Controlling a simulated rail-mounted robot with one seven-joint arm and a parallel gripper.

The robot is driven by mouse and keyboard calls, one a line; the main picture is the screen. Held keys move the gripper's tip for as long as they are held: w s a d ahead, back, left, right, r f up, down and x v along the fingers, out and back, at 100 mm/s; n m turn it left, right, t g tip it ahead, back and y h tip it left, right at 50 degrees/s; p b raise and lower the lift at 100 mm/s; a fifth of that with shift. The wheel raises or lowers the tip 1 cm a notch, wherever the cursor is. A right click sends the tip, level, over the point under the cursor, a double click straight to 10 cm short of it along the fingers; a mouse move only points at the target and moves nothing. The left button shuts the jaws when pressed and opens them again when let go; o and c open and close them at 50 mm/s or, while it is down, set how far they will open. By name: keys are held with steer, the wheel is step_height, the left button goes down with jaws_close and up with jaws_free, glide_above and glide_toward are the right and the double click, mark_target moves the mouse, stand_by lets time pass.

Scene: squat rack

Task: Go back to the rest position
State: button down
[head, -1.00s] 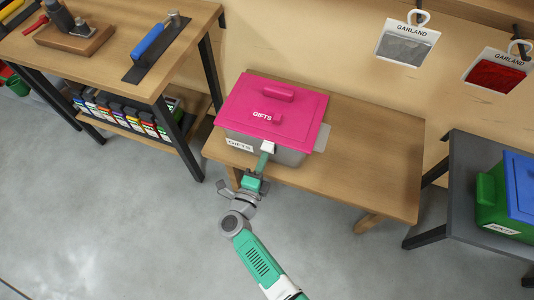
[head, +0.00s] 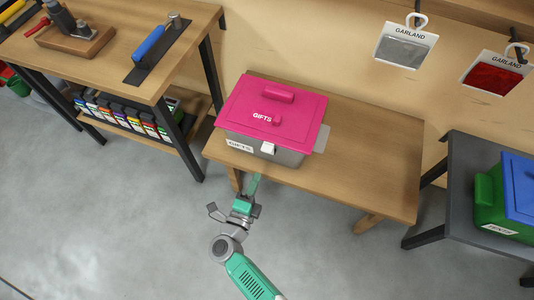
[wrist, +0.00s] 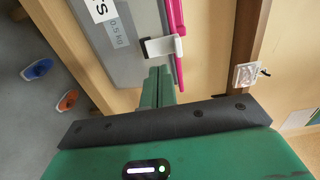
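My gripper (head: 255,184) hangs in front of the small wooden table, over the floor and apart from the box. In the wrist view its two green fingers (wrist: 158,86) lie side by side, shut with nothing between them. The grey gifts box (head: 285,155) stands on the table with its pink lid (head: 290,106) on top. A white latch (head: 268,148) shows on the box front. In the wrist view the latch (wrist: 162,46) lies just beyond the fingertips, next to the pink lid edge (wrist: 176,30).
A workbench (head: 100,70) with tools stands at the left. A grey table (head: 455,190) with a green and blue box (head: 500,205) stands at the right. Garland packets (head: 405,48) hang on the wall behind. The floor in front (head: 130,230) is clear.

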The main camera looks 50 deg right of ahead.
steer(key=shift+s+a, duration=0.15)
steer(key=shift+a, duration=0.15)
stand_by(0.4)
